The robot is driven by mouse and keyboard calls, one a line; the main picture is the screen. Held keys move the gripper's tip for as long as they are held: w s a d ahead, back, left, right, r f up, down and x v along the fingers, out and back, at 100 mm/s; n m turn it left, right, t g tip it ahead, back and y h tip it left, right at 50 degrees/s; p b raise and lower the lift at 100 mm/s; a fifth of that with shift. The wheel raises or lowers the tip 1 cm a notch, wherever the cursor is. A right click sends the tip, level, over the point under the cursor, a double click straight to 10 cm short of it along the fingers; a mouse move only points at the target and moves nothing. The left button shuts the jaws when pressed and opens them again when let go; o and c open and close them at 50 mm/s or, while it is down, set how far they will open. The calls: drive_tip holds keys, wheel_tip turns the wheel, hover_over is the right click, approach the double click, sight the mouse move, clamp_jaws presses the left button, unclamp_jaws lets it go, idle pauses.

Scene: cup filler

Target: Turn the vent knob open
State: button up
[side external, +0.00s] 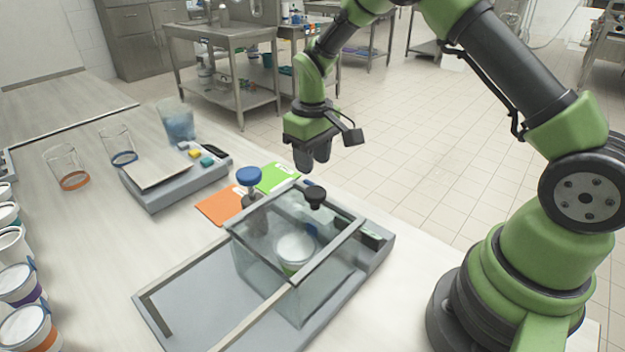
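A clear box (270,265) stands on a grey base with a rail frame over its top. A black knob (315,195) sits at the back right of the box top. A blue knob (249,178) stands on a metal stem at the back left of the box. Which of the two is the vent knob is not marked. My gripper (312,162) hangs in the air behind and above the black knob, apart from both knobs. Its dark fingers point down with nothing seen between them; their gap is unclear from this side. A white-topped cup (295,252) with a green band is inside the box.
A grey scale (175,180) with coloured buttons stands at the back left, near glass beakers (66,167). Orange (219,205) and green (277,177) cards lie behind the box. Several lidded cups (20,284) line the left edge. The table between cups and box is clear.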

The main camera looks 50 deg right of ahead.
sight(312, 183)
wheel_tip(312, 183, down, 6)
drive_tip(key=shift+r, duration=0.25)
clamp_jaws()
